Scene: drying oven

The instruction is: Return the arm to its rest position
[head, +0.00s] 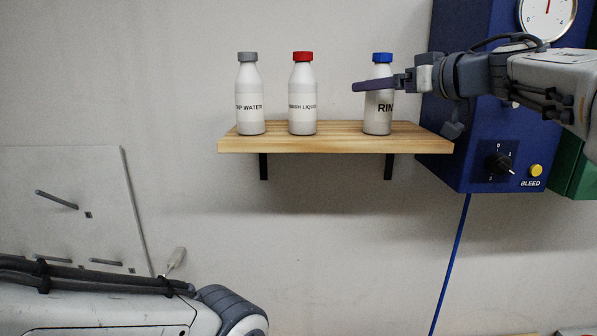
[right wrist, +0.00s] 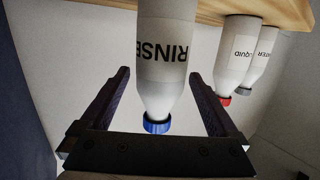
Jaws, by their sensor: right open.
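A white bottle with a blue cap, its label starting "RIN" in the head view (head: 378,122), stands upright on the wooden shelf (head: 335,143). In the right wrist view the same bottle appears upside down, labelled "RINSE" (right wrist: 165,60). My right gripper (head: 366,86) comes in from the right at the height of the bottle's upper part. Its jaws (right wrist: 158,76) are open, one finger on each side of the bottle, with visible gaps. One finger hides part of the bottle in the head view. My left arm shows at bottom left; its gripper is out of view.
A grey-capped bottle (head: 250,100) and a red-capped bottle (head: 302,100) stand left on the shelf. A blue box (head: 450,150) with gauge, knob and yellow button is close at the shelf's right end. A blue hose (head: 452,260) hangs below it. A pegged board (head: 75,190) is at left.

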